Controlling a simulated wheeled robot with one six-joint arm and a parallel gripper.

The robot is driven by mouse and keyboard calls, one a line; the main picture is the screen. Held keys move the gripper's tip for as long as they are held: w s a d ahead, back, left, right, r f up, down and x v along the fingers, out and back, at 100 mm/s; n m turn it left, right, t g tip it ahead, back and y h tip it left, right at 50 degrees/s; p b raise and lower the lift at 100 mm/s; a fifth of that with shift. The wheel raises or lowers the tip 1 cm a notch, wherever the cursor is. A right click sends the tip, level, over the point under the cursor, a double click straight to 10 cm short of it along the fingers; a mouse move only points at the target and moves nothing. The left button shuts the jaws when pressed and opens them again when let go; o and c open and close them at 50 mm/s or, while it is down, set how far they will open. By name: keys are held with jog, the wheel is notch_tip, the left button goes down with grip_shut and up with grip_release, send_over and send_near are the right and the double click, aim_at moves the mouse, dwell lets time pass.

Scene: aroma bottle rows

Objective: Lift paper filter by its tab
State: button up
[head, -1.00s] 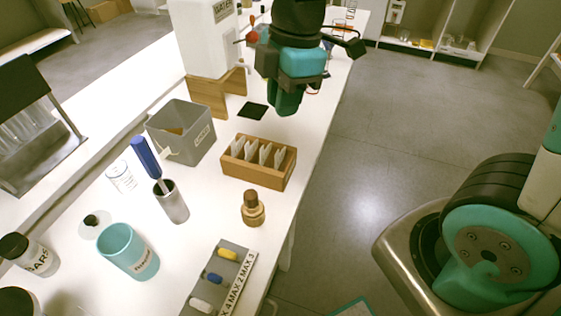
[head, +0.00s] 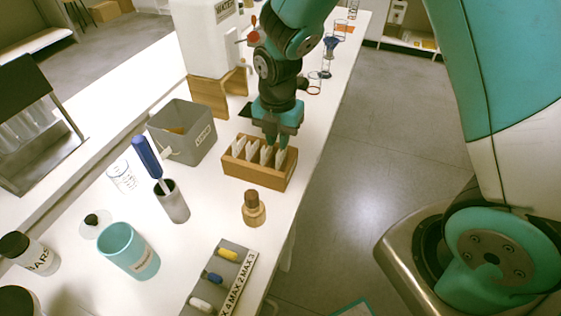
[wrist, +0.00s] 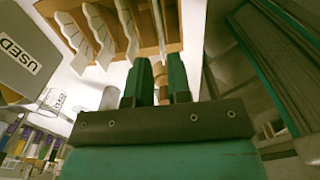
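Several white paper filters (head: 252,152) stand upright in slots of a wooden box (head: 256,177) near the table's right edge. In the wrist view, the filters (wrist: 101,38) show at the top with wavy edges, and a narrow one (wrist: 159,22) lies in line with the gap between my fingers. My gripper (head: 277,144) points down over the right end of the box, close to the rightmost filter. The wrist view shows its two green fingers (wrist: 162,75) apart, with a gap between them. I cannot tell whether the fingertips reach around a tab.
A grey bin (head: 181,135) stands left of the box; the wrist view shows its label "USED" (wrist: 20,50). A brown-topped bottle (head: 254,210) stands in front. A metal cup with a blue-handled tool (head: 172,203), a turquoise cup (head: 130,252) and a capsule tray (head: 226,270) are nearer.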

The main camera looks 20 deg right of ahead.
aim_at(279, 160)
jog(key=shift+d+f+p, duration=0.1)
jog(key=shift+f+p, duration=0.3)
jog(key=shift+f, duration=2.8)
jog(key=shift+c, duration=0.5)
grip_shut()
